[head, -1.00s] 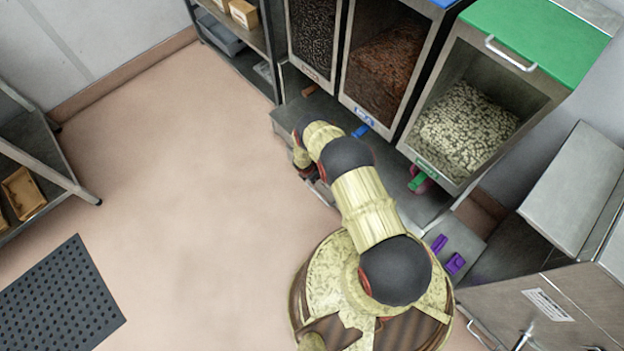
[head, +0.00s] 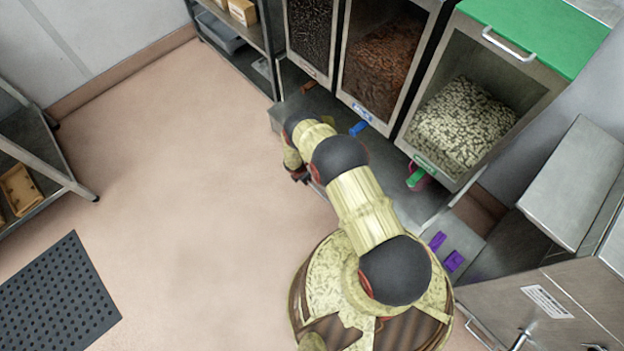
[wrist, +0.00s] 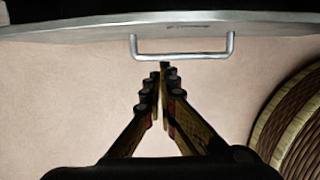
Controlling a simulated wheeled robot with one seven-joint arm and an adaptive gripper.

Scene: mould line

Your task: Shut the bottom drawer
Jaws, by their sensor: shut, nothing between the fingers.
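A grey metal drawer front (wrist: 80,30) with a bar handle (wrist: 183,55) crosses the top of the wrist view, seen from above. The area behind its edge is dark, so I cannot tell how far the drawer stands out. My gripper (wrist: 163,72) is shut and empty, with its fingertips just at the handle's bar; I cannot tell whether they touch it. In the head view my arm reaches to the low front of the bin stand, and its end hides the drawer and most of the gripper there.
The bin stand (head: 290,98) carries clear-fronted bins, one with a green lid (head: 530,40). A shelf rack (head: 262,40) stands at the back, another rack (head: 35,155) at the left. A perforated mat (head: 60,295) lies lower left. The floor (head: 190,190) between is clear.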

